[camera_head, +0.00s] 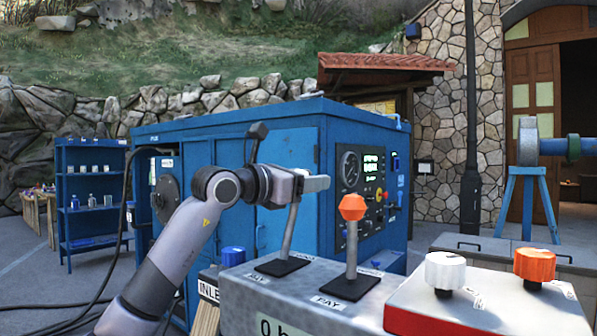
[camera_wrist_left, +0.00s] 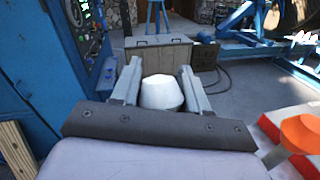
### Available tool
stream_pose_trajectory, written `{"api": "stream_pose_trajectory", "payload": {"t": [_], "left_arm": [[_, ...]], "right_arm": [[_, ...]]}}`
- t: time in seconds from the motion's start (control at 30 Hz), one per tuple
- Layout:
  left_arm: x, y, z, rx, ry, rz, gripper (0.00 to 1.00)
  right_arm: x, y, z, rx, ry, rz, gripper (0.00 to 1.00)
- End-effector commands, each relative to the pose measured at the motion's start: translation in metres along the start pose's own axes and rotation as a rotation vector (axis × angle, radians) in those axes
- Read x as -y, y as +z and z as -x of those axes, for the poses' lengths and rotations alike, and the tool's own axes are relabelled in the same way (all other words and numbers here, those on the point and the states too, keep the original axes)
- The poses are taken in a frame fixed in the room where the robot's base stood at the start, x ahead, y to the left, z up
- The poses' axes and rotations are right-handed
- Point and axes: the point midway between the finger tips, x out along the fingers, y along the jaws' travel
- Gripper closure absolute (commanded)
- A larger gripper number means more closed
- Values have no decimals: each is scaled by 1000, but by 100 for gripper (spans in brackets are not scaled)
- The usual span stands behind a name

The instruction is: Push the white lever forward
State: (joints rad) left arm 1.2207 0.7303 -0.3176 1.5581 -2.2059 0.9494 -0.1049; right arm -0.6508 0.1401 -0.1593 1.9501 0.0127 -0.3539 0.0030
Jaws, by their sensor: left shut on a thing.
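The white lever stands on a grey control box (camera_head: 255,300); its grey stick (camera_head: 290,232) rises from a dark base marked with small labels. Its white knob (camera_wrist_left: 162,92) shows in the left wrist view between the two fingers of my left gripper. In the head view my left gripper (camera_head: 316,184) covers the top of this lever and hides the knob. The gripper is shut on the knob. An orange-knobbed lever (camera_head: 352,208) stands just to the right, apart from the gripper. My right gripper is in neither view.
A blue cabinet (camera_head: 290,150) with a gauge panel stands behind. Blue shelves (camera_head: 92,200) stand at the left.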

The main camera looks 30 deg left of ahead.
Motion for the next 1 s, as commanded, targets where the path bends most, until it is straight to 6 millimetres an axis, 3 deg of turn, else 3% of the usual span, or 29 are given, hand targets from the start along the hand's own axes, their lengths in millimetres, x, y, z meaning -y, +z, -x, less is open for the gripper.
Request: {"api": "stream_pose_trajectory", "payload": {"t": [0.1,0.37,0.4,0.47,0.77,1.0], "left_arm": [[2,-13,-11,-20,-5,2,100],[3,-17,-12,-30,-10,2,100],[4,-18,-12,-31,-10,2,46],[3,-17,-12,-28,-9,2,31],[1,-12,-9,-18,-5,1,31],[1,-15,20,-17,-2,-2,31]], "right_arm": [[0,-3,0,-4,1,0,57],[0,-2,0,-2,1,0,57],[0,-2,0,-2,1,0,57],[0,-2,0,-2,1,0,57],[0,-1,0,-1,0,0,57],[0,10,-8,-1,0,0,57]]}}
